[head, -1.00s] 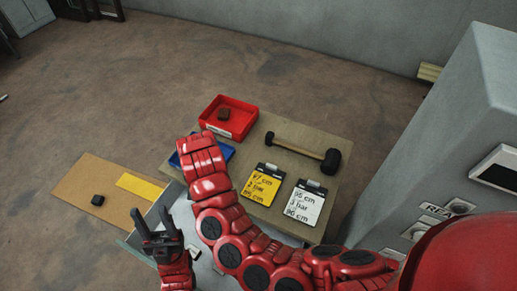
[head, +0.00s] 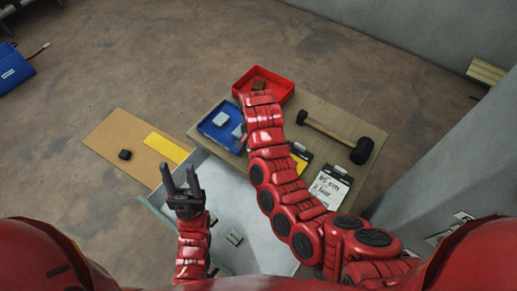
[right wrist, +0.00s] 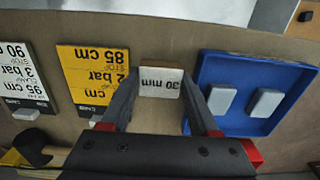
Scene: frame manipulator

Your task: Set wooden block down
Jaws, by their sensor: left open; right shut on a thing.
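The wooden block (right wrist: 161,84), with a pale "30 mm" face, is between the fingertips of my right gripper (right wrist: 161,72) in the right wrist view. The gripper is shut on it, above the tan tabletop between the yellow card and the blue tray; I cannot tell whether the block touches the table. In the head view my right arm hides that gripper and the block. My left gripper (head: 180,178) is open and empty, left of the table over the pale grey surface.
The blue tray (head: 208,133) holds pale blocks. A red bin (head: 283,91) holds a brown block (head: 258,85). A mallet (head: 340,135), a yellow card (right wrist: 92,70) and a white card (head: 330,185) lie on the table. A dark block (head: 125,155) lies on a tan board.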

